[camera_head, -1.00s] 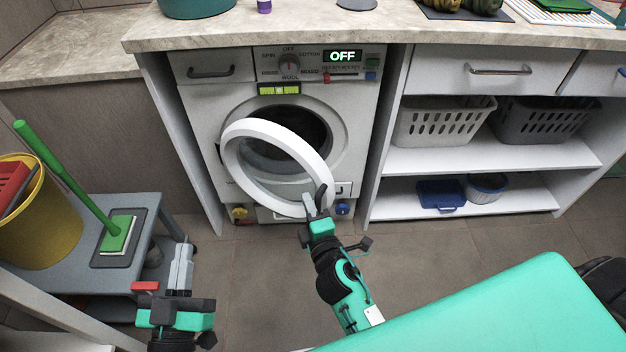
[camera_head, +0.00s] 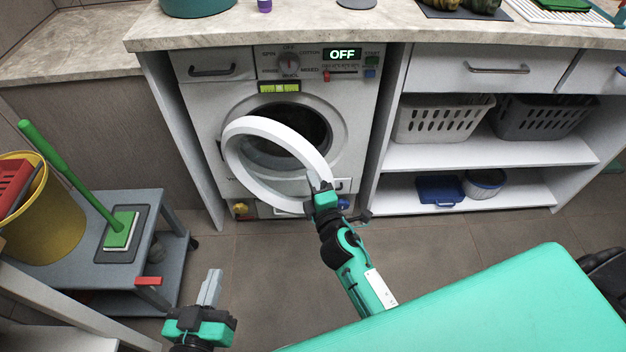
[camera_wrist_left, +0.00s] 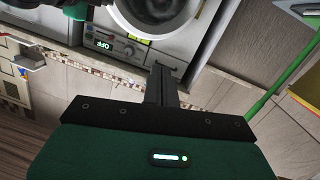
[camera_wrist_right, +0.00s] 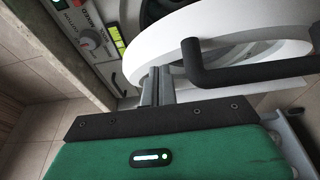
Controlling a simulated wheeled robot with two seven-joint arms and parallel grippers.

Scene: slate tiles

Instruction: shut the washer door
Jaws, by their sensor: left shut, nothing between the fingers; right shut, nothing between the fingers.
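The white washer (camera_head: 345,125) stands under the counter, its display reading OFF. Its round door (camera_head: 236,150), a white ring, stands open, swung out from the dark drum opening (camera_head: 305,125). My right gripper (camera_head: 312,178) is shut and empty at the door's lower right rim; whether it touches the rim I cannot tell. In the right wrist view the shut fingers (camera_wrist_right: 157,85) are close to the door ring (camera_wrist_right: 225,42) and its dark handle (camera_wrist_right: 240,72). My left gripper (camera_head: 211,285) is shut and empty, low over the floor, away from the washer.
A grey cart (camera_head: 75,255) with a yellow bucket (camera_head: 50,225) and a green-handled brush (camera_head: 120,228) stands at the left. Shelves with a white basket (camera_head: 440,120) and a grey basket (camera_head: 540,118) are right of the washer. Floor before the washer is clear apart from my arms.

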